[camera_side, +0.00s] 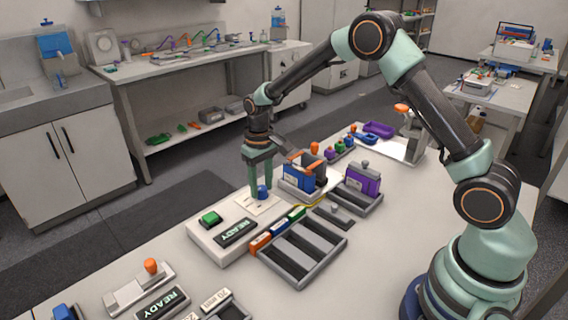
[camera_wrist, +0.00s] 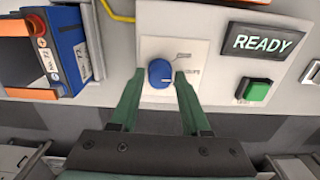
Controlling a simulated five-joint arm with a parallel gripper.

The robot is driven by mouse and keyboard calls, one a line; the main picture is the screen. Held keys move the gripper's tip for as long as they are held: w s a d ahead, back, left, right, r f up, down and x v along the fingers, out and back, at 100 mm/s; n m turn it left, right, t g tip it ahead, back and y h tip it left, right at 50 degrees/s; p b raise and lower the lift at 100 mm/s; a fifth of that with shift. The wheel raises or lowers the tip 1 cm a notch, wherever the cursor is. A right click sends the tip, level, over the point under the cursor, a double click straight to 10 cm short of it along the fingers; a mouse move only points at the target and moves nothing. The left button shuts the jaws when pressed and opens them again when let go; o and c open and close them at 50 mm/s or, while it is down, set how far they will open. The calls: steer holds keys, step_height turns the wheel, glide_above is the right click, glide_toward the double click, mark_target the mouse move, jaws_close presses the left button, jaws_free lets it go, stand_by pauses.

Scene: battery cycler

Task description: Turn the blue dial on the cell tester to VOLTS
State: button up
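The cell tester (camera_side: 208,240) is a pale box on the bench with a READY display (camera_wrist: 262,41) and a green button (camera_wrist: 253,91). Its blue dial (camera_wrist: 160,73) sits on a white plate (camera_wrist: 190,50) with small labels to its upper right and right, too small to read surely. The dial also shows in the side view (camera_side: 263,192). My gripper (camera_wrist: 159,76) is open, with one green finger on each side of the dial. The right finger looks very close to it; I cannot tell whether either touches. The dial's pointer direction is unclear.
A blue battery in an orange-handled holder (camera_wrist: 48,50) stands close left of the dial in the wrist view. In the side view, a grey slotted tray (camera_side: 303,252) and a purple battery (camera_side: 361,180) stand nearby. A yellow cable (camera_wrist: 117,11) runs behind.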

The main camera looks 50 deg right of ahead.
mark_target(261, 187)
steer(key=shift+o, duration=0.7)
step_height(261, 187, up, 12)
steer(key=shift+r, duration=0.1)
steer(key=s+r+t, duration=0.3)
steer(key=s+r, duration=0.6)
steer(key=s, duration=0.1)
steer(key=s+f+t, duration=0.1)
steer(key=s+t, duration=0.1)
steer(key=s, duration=0.8)
steer(key=shift+s+d+f+t, duration=0.2)
steer(key=shift+d+t, duration=0.1)
steer(key=shift+d, duration=0.1)
